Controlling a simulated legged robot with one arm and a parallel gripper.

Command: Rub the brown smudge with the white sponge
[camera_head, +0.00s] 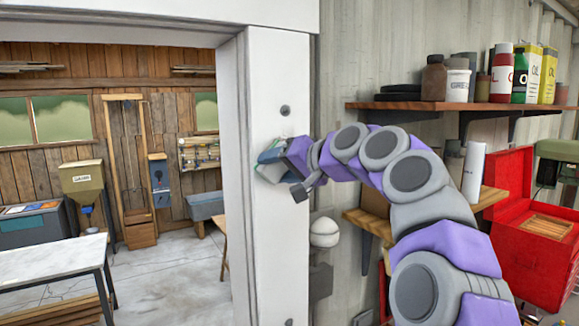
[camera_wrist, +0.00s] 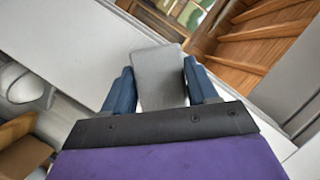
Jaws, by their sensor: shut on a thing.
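My gripper (camera_head: 271,156) is at the white door post (camera_head: 278,240), about halfway up its face. In the wrist view, my gripper's two blue fingers (camera_wrist: 158,84) are shut on the pale, greyish-white sponge (camera_wrist: 158,72), one on each side. The sponge's far end lies over the white post (camera_wrist: 75,55) in that view. I cannot tell whether it touches the surface. In the head view the sponge is mostly hidden by the fingers. I see no brown smudge in either view; the gripper and sponge cover part of the post.
A round dark fitting (camera_head: 285,110) sits on the post above my gripper. A white rounded fixture (camera_head: 324,232) is on the wall at right. A wooden shelf (camera_head: 400,105) holds bottles and cans, with a red toolbox (camera_head: 525,265) below. The doorway at left opens onto a workshop with a table (camera_head: 50,255).

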